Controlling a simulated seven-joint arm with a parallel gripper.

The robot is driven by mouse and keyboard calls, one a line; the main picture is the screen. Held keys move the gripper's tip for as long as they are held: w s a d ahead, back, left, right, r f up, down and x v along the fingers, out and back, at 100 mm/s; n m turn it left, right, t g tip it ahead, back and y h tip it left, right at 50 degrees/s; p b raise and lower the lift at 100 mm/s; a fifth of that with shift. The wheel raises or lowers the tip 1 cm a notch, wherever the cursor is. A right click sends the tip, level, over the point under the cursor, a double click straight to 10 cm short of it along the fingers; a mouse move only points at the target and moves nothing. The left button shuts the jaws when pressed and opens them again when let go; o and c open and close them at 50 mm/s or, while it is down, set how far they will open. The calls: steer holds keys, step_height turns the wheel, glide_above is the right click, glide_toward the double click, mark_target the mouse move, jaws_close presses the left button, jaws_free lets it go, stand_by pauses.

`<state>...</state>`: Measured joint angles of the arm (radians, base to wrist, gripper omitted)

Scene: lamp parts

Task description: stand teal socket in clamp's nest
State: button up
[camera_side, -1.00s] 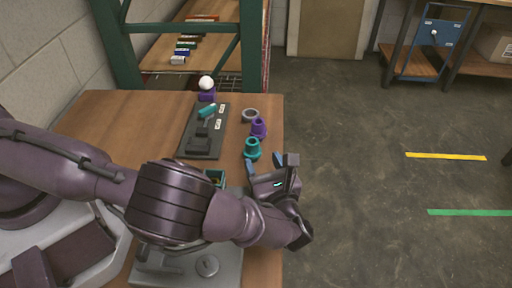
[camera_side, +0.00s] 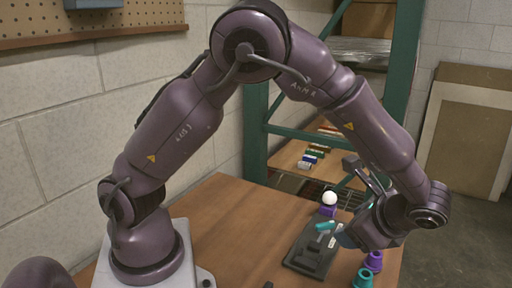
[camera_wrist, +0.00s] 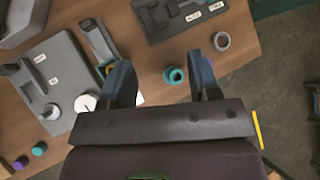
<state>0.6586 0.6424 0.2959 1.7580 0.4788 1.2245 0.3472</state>
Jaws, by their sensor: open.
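The teal socket (camera_side: 363,279) stands upright near the table's right edge in the side view, in front of a purple socket (camera_side: 374,260). In the wrist view the teal socket (camera_wrist: 174,75) shows from above, between the two fingers and apart from them. My gripper (camera_wrist: 161,68) is open and empty, raised above the table; in the side view my gripper (camera_side: 352,202) is beside the clamp. Part of the clamp (camera_wrist: 160,28) shows at the wrist view's top edge. The nest is not clear.
A grey ring (camera_wrist: 221,41) lies near the teal socket. A grey fixture with a white knob (camera_wrist: 85,102) and teal and purple caps (camera_wrist: 39,149) are at left in the wrist view.

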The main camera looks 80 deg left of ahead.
steer(key=s+a+r+n+t+h, duration=0.3)
steer(key=s+r+n+h, duration=0.1)
steer(key=s+r, duration=0.3)
steer(key=s+a+r+n+t+h, duration=0.3)
steer(key=s+r+n, duration=0.4)
steer(key=s, duration=0.3)
steer(key=shift+a+r+t+h, duration=0.15)
steer(key=shift+r+t+h, duration=0.35)
steer(key=shift+r+h, duration=0.25)
steer(key=shift+o, duration=0.4)
steer(key=shift+r, duration=0.1)
